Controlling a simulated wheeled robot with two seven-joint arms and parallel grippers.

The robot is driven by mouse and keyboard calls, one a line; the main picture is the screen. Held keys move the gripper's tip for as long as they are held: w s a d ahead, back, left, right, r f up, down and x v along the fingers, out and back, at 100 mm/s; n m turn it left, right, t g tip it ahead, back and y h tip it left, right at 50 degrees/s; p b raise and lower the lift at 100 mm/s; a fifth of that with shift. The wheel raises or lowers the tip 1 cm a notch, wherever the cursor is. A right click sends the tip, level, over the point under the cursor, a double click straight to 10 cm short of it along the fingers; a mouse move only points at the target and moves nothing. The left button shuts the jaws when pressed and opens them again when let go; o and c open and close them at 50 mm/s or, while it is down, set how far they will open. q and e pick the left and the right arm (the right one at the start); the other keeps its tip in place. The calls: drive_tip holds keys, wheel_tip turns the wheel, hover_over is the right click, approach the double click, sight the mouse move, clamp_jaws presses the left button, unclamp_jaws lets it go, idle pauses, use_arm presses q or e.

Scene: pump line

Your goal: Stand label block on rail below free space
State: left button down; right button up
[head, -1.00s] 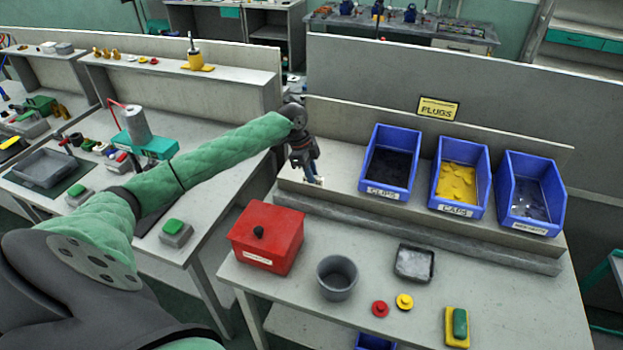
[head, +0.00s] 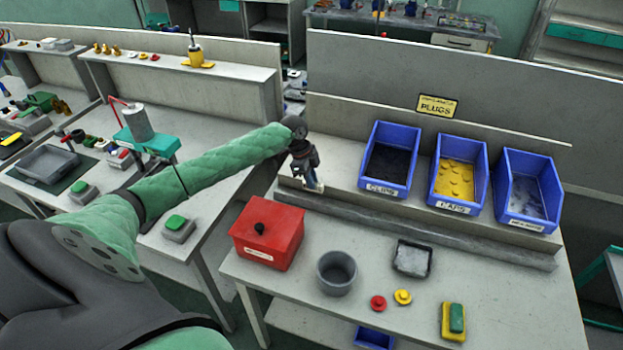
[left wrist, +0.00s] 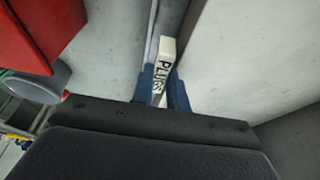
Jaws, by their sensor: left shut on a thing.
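My left gripper (head: 313,184) is shut on a small white label block (left wrist: 167,53). The left wrist view shows the block between the blue fingertips (left wrist: 163,85), with "PLUGS" in dark letters on its face. In the head view the gripper points down at the left end of the grey rail (head: 420,229), which runs along the front of the raised shelf. Whether the block touches the rail I cannot tell. The shelf space (head: 338,160) left of the CLIPS bin (head: 390,160) is empty. My right gripper is not in view.
The CAPS bin (head: 459,174) and another blue bin (head: 528,190) stand right of the CLIPS bin. A yellow PLUGS sign (head: 437,106) is behind them. A red box (head: 267,234), grey cup (head: 337,272) and small tray (head: 411,259) stand on the bench in front.

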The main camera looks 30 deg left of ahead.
use_arm(q)
drive_tip(key=shift+f, duration=0.3)
drive_tip(key=c, duration=1.4)
unclamp_jaws()
drive_tip(key=shift+r, duration=0.15)
drive_tip(key=shift+w+a+r, duration=0.1)
